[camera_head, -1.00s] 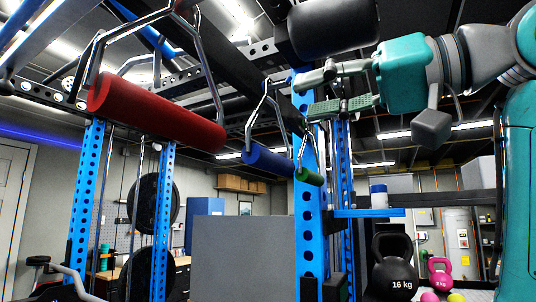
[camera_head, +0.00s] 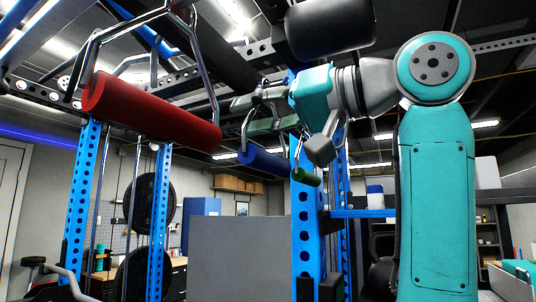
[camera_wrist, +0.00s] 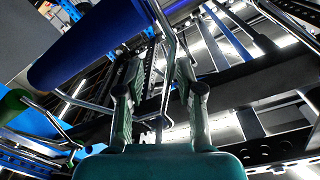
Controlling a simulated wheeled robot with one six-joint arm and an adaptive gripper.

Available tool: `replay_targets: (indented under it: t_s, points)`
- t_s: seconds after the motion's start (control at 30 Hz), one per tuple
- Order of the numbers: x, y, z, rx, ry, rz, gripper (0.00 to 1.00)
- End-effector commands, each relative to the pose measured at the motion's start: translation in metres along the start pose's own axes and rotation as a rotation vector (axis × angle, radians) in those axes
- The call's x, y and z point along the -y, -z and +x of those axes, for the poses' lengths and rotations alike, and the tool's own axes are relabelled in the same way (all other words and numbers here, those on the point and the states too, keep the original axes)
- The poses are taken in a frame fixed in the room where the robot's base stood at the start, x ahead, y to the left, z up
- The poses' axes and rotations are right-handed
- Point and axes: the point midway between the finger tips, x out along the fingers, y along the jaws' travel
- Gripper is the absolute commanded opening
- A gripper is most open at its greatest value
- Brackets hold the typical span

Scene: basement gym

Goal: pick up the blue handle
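The blue handle (camera_head: 265,161) is a padded roller hanging on a bent metal bracket, right of a larger red roller and left of a small green one. It fills the upper left of the wrist view (camera_wrist: 85,45). My gripper (camera_head: 238,115) is just above the blue handle in the head view, fingers pointing left. In the wrist view my gripper (camera_wrist: 160,68) has its two green fingers apart. The handle's metal bracket (camera_wrist: 166,85) crosses the gap between them in that view; I cannot tell whether it touches either finger. The blue roller lies outside the fingers.
The red roller (camera_head: 150,112) hangs at left and the green roller (camera_head: 306,176) close at right. A perforated blue upright (camera_head: 306,235) stands below my gripper. Dark overhead beams and a black padded roller (camera_head: 330,27) are close above. A grey panel (camera_head: 240,257) stands below.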

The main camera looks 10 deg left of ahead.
Motion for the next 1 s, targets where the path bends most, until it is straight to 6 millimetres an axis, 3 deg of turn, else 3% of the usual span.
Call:
replay_targets:
  t_s: [0.13, 0.27, 0.3, 1.0]
  points:
    - [-0.0001, 0.0, -0.0002, 0.0, 0.0, 0.0, 0.34]
    - [-0.0002, 0.0, -0.0003, 0.0, 0.0, 0.0, 0.02]
    - [-0.0002, 0.0, -0.0003, 0.0, 0.0, 0.0, 0.0]
    - [0.0017, 0.0054, 0.0019, -0.001, 0.0, 0.0, 0.0]
